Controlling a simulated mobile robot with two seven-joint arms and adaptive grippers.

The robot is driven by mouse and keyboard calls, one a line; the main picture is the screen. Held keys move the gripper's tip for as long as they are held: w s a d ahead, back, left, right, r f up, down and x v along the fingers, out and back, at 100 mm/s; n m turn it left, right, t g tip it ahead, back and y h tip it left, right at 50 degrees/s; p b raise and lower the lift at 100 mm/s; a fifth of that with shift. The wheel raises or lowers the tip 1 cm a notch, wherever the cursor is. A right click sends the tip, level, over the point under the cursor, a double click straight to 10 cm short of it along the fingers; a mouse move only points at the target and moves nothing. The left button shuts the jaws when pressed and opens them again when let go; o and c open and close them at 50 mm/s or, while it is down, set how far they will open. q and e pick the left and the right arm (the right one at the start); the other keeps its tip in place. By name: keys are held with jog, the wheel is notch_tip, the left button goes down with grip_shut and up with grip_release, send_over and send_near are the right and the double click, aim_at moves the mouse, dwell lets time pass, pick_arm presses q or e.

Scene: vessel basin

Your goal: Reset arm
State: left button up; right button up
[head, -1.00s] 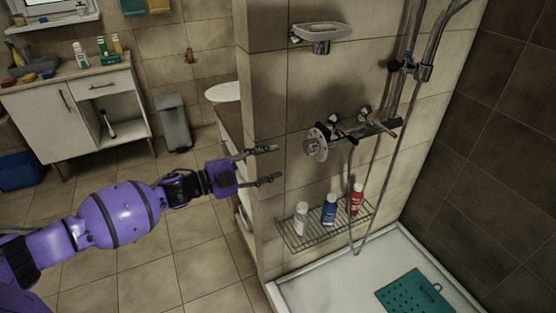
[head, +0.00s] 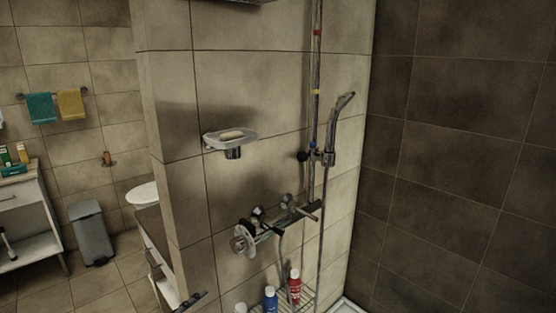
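Only a dark fingertip, apparently of my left gripper (head: 190,301), shows at the bottom edge of the head view, in front of the tiled wall end. The rest of that gripper and its arm are below the picture, so its opening is hidden. Nothing held shows in it. My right gripper is not in view.
The shower wall carries a soap dish (head: 231,139), a mixer (head: 270,226) and a hand shower (head: 337,125) on a rail. Bottles, including a blue one (head: 270,300) and a red one (head: 294,286), stand on a wire shelf. A grey bin (head: 91,233) stands left.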

pick_arm(q)
jog(key=s+f+n+g+y+p, duration=0.1)
jog(key=s+f+n, duration=0.3)
jog(key=s, duration=0.8)
jog(key=s+f+n+g+y, duration=0.2)
jog(key=s+f, duration=0.6)
jog(key=s, duration=0.5)
jog(key=s+f+n+g+y+p, duration=0.1)
jog(key=s+f+n, duration=0.5)
jog(key=s, duration=0.7)
jog(key=g+y, duration=0.1)
jog(key=y, duration=0.1)
jog(key=shift+n+g+y+p, duration=0.3)
jog(key=shift+n+p, duration=0.05)
jog(key=shift+n, duration=0.05)
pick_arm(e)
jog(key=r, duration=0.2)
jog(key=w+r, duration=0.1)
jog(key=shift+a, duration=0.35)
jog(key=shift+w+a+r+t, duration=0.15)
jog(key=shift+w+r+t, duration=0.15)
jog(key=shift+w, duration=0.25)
